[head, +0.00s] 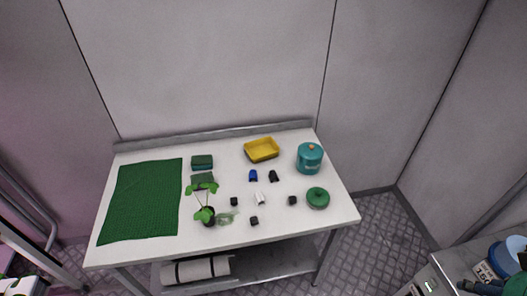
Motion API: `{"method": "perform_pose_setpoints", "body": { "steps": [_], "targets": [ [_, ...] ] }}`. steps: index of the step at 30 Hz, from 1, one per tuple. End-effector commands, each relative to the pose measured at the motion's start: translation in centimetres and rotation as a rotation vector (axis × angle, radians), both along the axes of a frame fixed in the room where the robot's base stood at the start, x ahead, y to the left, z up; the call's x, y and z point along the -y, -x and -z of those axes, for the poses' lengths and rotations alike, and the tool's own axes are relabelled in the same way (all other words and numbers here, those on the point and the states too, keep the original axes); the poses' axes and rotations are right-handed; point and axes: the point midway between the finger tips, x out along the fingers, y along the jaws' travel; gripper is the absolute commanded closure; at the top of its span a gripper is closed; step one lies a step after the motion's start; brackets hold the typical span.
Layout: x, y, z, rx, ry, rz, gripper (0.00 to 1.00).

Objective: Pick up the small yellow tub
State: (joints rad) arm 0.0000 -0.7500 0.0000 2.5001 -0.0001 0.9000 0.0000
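The small yellow tub (262,155) is a shallow, open rectangular tray. It sits upright at the back of the white table (160,251), right of the middle and turned slightly. Its inside looks empty. A teal lidded pot (310,160) stands to its right, apart from it. I cannot make out my gripper in this view, so I cannot say where it is relative to the tub.
A blue and a dark small item (273,176) lie in front of the tub. More small pieces, a green round item (318,198), a potted plant (208,216), green boxes (202,162) and a green mat (142,201) share the table. A raised ledge runs along its back.

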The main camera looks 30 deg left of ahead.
Motion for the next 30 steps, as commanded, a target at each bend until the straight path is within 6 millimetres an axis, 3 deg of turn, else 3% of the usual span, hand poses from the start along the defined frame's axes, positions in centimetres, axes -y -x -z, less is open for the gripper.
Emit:
{"method": "perform_pose_setpoints", "body": {
  "steps": [5, 8, 20, 26, 30],
  "targets": [
    [0.0, 0.0, 0.0, 0.000, 0.000, 0.000, 0.60],
    [0.0, 0.0, 0.0, 0.000, 0.000, 0.000, 0.76],
    [-0.1, -0.3, -0.3, -0.001, 0.003, -0.011, 0.76],
    [-0.8, -2.0, -1.5, -0.013, 0.024, -0.073, 0.76],
    [-1.9, -4.3, -3.1, -0.025, 0.053, -0.158, 0.76]
  ]
}}
